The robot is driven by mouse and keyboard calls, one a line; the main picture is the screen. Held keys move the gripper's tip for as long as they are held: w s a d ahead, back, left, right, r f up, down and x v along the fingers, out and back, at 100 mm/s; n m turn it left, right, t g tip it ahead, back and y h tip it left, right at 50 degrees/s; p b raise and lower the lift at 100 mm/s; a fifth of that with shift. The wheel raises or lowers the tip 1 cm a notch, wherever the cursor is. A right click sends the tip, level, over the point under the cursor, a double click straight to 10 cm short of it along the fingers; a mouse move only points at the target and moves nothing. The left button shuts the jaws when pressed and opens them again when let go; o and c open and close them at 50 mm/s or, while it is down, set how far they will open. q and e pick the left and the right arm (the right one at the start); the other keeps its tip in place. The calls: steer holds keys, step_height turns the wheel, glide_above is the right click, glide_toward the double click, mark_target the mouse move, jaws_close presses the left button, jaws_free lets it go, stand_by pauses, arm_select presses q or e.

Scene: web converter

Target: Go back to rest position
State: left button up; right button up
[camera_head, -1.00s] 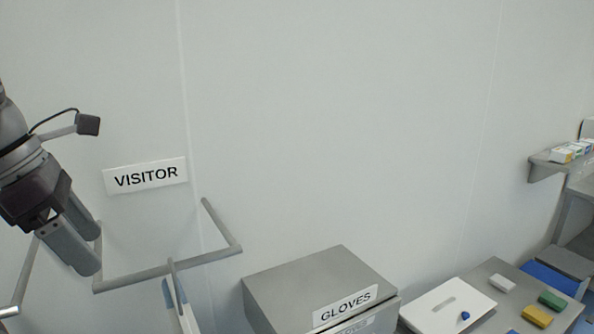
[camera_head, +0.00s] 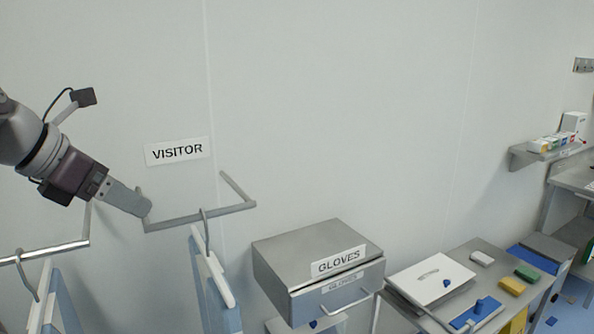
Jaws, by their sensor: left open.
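My left gripper (camera_head: 134,202) comes in from the left in the head view, in front of the white wall and below left of the VISITOR sign (camera_head: 178,151). Its fingers point down to the right and overlap the left end of the grey hanging rail (camera_head: 200,217) in the picture; I cannot tell whether they touch it. It is open, and nothing shows between its fingers. My right gripper is not in view.
Farther right is a table (camera_head: 455,262) with a white case (camera_head: 430,278) and coloured blocks. A wall shelf (camera_head: 545,155) holds small boxes.

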arm_select(q)
steer(key=w+a+r+n+t+b, duration=0.1)
steer(key=w+a+r+n+t, duration=0.1)
steer(key=w+n+t, duration=1)
steer(key=s+a+f+n+g+y+b, duration=0.1)
steer(key=a+f+n+g+y, duration=0.25)
steer(key=f+n, duration=0.8)
steer(key=s+a+f+n+g+y+b, duration=0.1)
steer(key=a+f+n+g+y, duration=0.3)
steer(key=f+n, duration=0.7)
steer(key=s+d+f+n+g+b, duration=0.1)
steer(key=s+d+f+n+g, duration=0.2)
steer(key=f, duration=0.4)
steer(key=s+d+f+n+g+b, duration=0.1)
steer(key=s+d+f+n+g, duration=0.2)
steer(key=s+f, duration=0.35)
steer(key=s+d+f+n+g+h+b, duration=0.2)
steer(key=s+d+f+g, duration=0.2)
steer(key=s+d+f, duration=0.8)
steer(key=s+f, duration=0.2)
steer(key=s, duration=0.1)
steer(key=shift+s+d+n+b, duration=0.25)
steer(key=shift+s+n+b, duration=0.05)
steer(key=shift+s+n, duration=0.05)
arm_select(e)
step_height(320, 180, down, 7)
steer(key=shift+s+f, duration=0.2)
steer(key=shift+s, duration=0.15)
